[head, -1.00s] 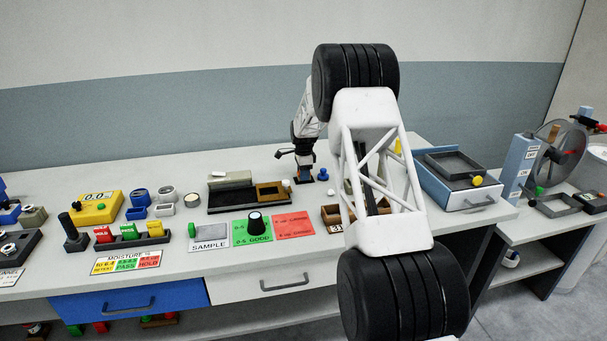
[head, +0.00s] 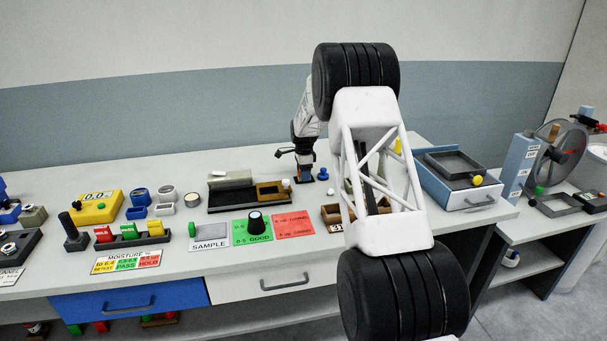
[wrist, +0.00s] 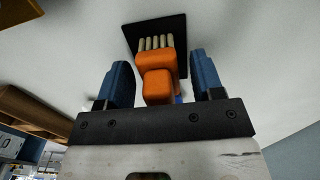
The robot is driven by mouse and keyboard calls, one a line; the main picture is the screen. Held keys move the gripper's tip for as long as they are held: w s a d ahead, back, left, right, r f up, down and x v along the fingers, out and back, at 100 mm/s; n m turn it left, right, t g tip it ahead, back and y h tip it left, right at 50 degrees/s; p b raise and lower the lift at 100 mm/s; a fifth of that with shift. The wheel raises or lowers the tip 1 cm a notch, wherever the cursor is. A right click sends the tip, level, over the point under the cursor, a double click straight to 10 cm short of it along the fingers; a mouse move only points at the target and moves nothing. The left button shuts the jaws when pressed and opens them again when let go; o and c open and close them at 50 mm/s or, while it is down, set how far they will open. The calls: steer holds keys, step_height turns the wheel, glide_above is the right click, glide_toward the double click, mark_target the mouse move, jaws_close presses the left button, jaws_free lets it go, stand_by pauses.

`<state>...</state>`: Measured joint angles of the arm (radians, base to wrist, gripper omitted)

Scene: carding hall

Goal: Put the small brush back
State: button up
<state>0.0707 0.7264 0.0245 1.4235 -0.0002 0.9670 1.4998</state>
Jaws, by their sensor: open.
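The small brush (wrist: 157,75) shows in the wrist view as an orange block-like body with a row of pale bristles. It lies over a dark square pad (wrist: 150,27). My gripper (wrist: 160,78) has two blue fingers, open, one on each side of the orange body. A gap shows beside the brush, so the fingers are not closed on it. In the head view my gripper (head: 305,172) points down at the back of the bench, over the dark pad. The brush is too small and covered there to make out clearly.
A blue knob (head: 323,174) stands just right of my gripper. A black tray with a grey block (head: 232,180) is to the left. A wooden box (head: 331,212) is in front, and a blue-sided case (head: 455,192) is to the right. My arm hides part of the bench.

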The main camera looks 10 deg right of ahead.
step_height(320, 180, up, 11)
steer(key=shift+f, duration=0.1)
steer(key=shift+r, duration=0.55)
stand_by(0.7)
steer(key=shift+s+r, duration=0.15)
steer(key=shift+r, duration=0.05)
steer(key=s+a+r+n, duration=0.25)
steer(key=s+r, duration=0.35)
steer(key=s, duration=0.6)
steer(key=s+a+r+n+t, duration=0.1)
steer(key=s+r+n, duration=0.4)
steer(key=s, duration=0.7)
steer(key=s+a+r+n, duration=0.1)
steer(key=s+r+n, duration=0.1)
steer(key=s+r, duration=0.8)
steer(key=s+f+n, duration=0.2)
steer(key=s+f, duration=0.1)
steer(key=s, duration=1)
steer(key=s+a+f+n+t, duration=0.1)
steer(key=s+f+n, duration=0.2)
steer(key=s, duration=1)
steer(key=s+a+f+n, duration=0.1)
steer(key=s+f+n, duration=0.2)
steer(key=s, duration=1)
steer(key=shift+a+f+t, duration=0.15)
steer(key=shift+a+t, duration=0.05)
steer(key=shift+t, duration=0.1)
